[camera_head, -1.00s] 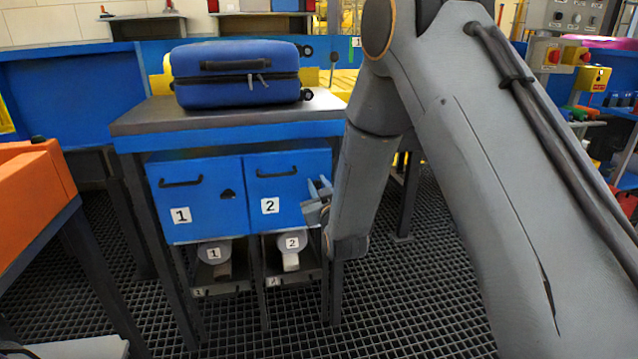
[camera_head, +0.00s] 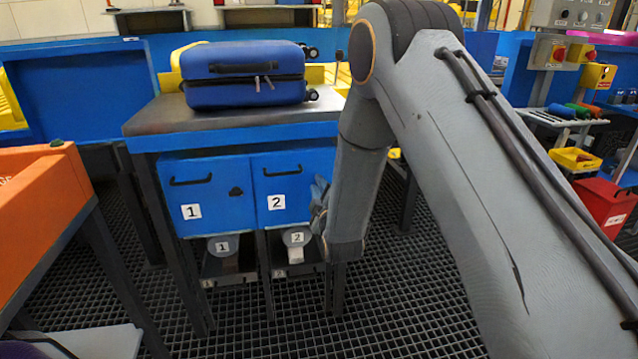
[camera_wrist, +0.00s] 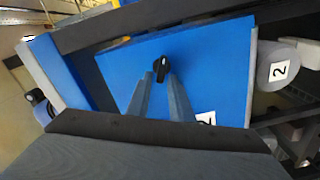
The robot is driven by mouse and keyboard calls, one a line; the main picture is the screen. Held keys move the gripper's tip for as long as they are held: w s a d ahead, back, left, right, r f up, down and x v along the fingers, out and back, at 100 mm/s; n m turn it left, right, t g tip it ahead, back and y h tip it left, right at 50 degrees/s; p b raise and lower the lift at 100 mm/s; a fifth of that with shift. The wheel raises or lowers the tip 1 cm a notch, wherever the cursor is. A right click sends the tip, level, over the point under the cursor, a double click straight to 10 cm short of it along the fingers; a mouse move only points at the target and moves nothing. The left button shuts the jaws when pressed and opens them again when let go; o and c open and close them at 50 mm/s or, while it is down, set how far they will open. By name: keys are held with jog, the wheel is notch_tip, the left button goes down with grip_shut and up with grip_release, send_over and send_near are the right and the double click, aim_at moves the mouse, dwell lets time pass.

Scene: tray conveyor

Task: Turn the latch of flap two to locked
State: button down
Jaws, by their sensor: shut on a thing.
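Flap two (camera_head: 290,178) is a blue door with a black handle and a white 2 label, and it looks closed. It also fills the middle of the wrist view (camera_wrist: 215,65). Its latch (camera_wrist: 161,67) is a small black knob, seen upright and slightly tilted in the wrist view. My gripper (camera_wrist: 160,80) is shut on this latch, with one grey finger on each side. In the head view my gripper (camera_head: 320,205) is at the right edge of flap two, and the latch is hidden there.
Flap one (camera_head: 215,212) is beside it on the left, with its own black latch (camera_head: 236,191). A blue suitcase (camera_head: 245,80) lies on the table (camera_head: 150,120) above. Numbered discs and trays are below the flaps. An orange unit (camera_head: 45,190) stands at the left.

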jog(key=shift+f+n+p, duration=0.2)
jog(key=shift+n+p, duration=0.1)
jog(key=shift+n, duration=0.85)
jog(key=shift+f+n+p, duration=0.2)
jog(key=shift+n+p, duration=0.1)
jog(key=shift+n, duration=0.85)
jog(key=c, duration=1.8)
grip_release()
jog(key=shift+c, duration=0.2)
jog(key=p+v, duration=0.1)
jog(key=v, duration=0.6)
jog(key=shift+s, duration=0.4)
jog(key=shift+d+r, duration=0.1)
jog(key=shift+d, duration=0.05)
